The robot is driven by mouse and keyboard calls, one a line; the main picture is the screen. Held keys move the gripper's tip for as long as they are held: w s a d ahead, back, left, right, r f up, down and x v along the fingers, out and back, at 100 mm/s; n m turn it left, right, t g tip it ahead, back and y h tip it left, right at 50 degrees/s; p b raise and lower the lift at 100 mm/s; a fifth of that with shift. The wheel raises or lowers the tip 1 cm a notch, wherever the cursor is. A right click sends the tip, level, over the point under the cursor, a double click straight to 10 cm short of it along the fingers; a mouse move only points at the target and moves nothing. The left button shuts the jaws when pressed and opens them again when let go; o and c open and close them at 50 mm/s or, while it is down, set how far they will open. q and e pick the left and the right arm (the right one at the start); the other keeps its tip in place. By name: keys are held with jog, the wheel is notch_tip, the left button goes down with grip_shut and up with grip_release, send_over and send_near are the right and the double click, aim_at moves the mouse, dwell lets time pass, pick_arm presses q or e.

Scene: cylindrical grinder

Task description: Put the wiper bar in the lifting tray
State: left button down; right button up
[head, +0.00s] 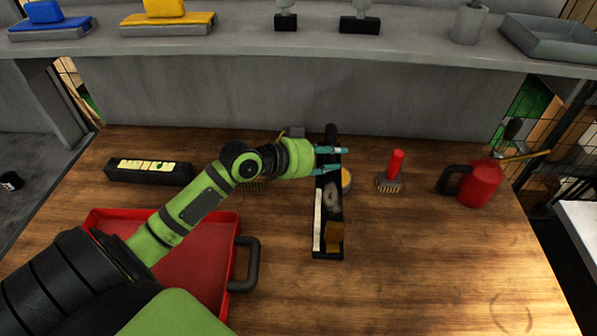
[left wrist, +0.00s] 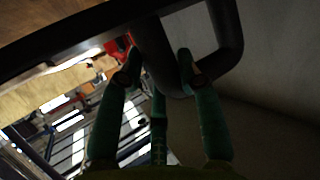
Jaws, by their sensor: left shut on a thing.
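My left gripper (head: 330,161) is shut on a long black bar, which I take to be the wiper bar (head: 334,203). The bar points toward me and has pale and ochre patches on its face. In the left wrist view, a black loop-shaped part (left wrist: 229,38) is at the fingers (left wrist: 158,75). I cannot tell whether the bar touches the table. The red tray with a black handle, which I take to be the lifting tray (head: 232,225), lies at the lower left, partly hidden by my left arm. My right gripper is not in view.
A black box with a yellowish label (head: 149,171) lies behind the tray. A red-handled brush (head: 395,170) and a red can with a spout (head: 480,183) stand on the right. A grey shelf (head: 250,40) runs across the back. The front right of the wooden table (head: 430,270) is clear.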

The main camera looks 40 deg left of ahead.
aim_at(318, 167)
pick_arm(q)
jog(key=s+a+f, duration=0.1)
jog(key=s+a, duration=0.1)
jog(key=s+a+f, duration=0.2)
jog(key=shift+a+f, duration=0.15)
jog(key=shift+a, duration=0.1)
jog(key=shift+w+f+p, duration=0.1)
jog(key=shift+f+p, duration=0.2)
jog(key=shift+f, duration=1.7)
jog(key=c, duration=0.8)
grip_release()
jog(key=shift+c, duration=0.2)
